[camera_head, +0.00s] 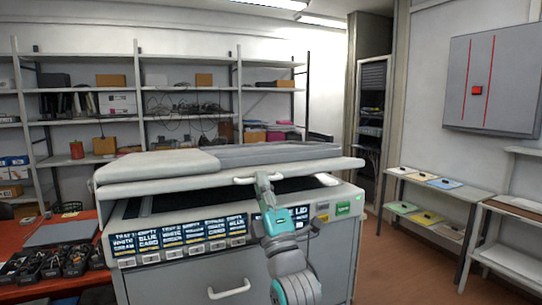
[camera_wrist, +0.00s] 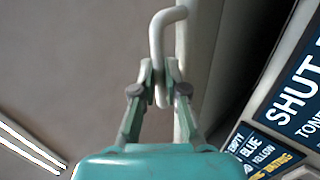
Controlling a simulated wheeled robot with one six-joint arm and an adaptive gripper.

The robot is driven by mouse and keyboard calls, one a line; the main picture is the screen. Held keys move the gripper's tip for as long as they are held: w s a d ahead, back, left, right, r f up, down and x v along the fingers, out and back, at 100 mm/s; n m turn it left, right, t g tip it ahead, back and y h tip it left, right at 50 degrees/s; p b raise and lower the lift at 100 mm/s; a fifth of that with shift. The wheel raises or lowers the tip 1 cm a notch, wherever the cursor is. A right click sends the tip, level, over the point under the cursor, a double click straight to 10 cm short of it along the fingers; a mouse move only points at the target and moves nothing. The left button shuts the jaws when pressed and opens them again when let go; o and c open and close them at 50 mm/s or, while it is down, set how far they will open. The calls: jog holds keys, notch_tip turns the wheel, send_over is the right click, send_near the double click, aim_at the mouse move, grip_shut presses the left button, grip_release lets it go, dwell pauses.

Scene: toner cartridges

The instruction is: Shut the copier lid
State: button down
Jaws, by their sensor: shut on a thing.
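The pale grey copier lid (camera_head: 150,186) lies nearly level over the copier (camera_head: 185,284), with a dark gap between lid and body at the front. My gripper (camera_head: 263,178) is at the lid's front edge, shut on the white lid handle (camera_head: 242,180). In the wrist view, my gripper's fingers (camera_wrist: 160,85) close around the lower part of the bent white handle (camera_wrist: 158,28). The lid's edge (camera_wrist: 189,60) runs beside it. My arm hides part of the copier's front panel.
Labels and a green-lit panel (camera_head: 343,208) line the copier front, above a drawer handle (camera_head: 229,290). A red table (camera_head: 52,259) with black bins (camera_head: 55,262) stands at left. Shelves (camera_head: 140,100) stand behind. Open floor (camera_head: 405,265) lies at right, before a side shelf (camera_head: 432,187).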

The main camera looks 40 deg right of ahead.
notch_tip(320, 180, down, 8)
jog(key=t, duration=0.1)
dwell(0.4)
jog(key=shift+d, duration=0.1)
jog(key=c, duration=1.5)
grip_release()
jog(key=shift+s, duration=0.1)
jog(key=v, duration=0.8)
